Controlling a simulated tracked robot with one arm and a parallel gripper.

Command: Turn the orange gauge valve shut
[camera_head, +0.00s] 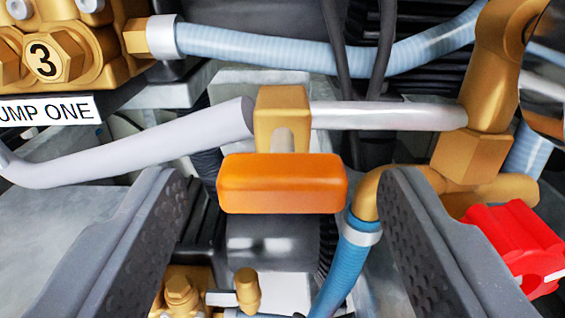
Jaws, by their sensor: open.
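The orange valve handle (282,184) is a rounded block in the middle of the view, lying level, with its long side running left to right. It sits in front of a brass valve body (283,112) on a horizontal pipe. My gripper (283,200) is open, with one dark padded finger at the lower left and one at the lower right. The handle shows between and a little above the fingers, apart from both. Its depth relative to the fingertips is hard to tell.
A grey pipe (130,150) runs left of the valve and a silver pipe (390,115) right to a brass elbow (490,75). A red part (513,243) is beside the right finger. Blue hoses (300,52) pass above and below. A "PUMP ONE" label (48,110) is at left.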

